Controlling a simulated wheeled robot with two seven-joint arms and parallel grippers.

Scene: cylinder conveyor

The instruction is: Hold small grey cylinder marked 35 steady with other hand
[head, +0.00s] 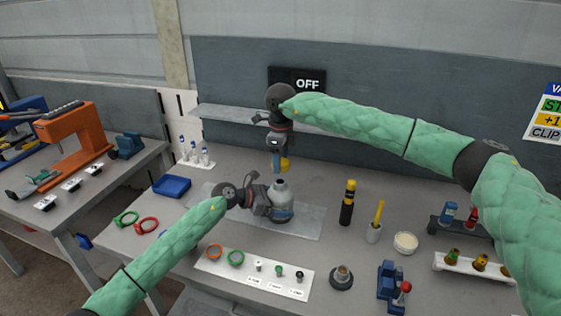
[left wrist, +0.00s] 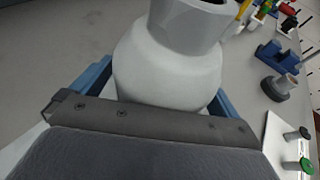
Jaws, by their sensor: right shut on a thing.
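The small grey cylinder (head: 281,193) stands upright on the grey mat (head: 310,220) in the middle of the bench. It has a pale rounded body and a narrower collar with a dark opening; no number is readable. It fills the middle of the left wrist view (left wrist: 168,65). My left gripper (head: 272,207) is low beside it, one blue finger on each side of its body; whether they press on it is unclear. My right gripper (head: 278,160) points down above and behind the cylinder, shut on a yellow thing (head: 285,164) that is partly hidden.
A white strip (head: 215,266) with rings and small pegs lies in front. A blue tray (head: 172,186) is at left. A shelf runs behind.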

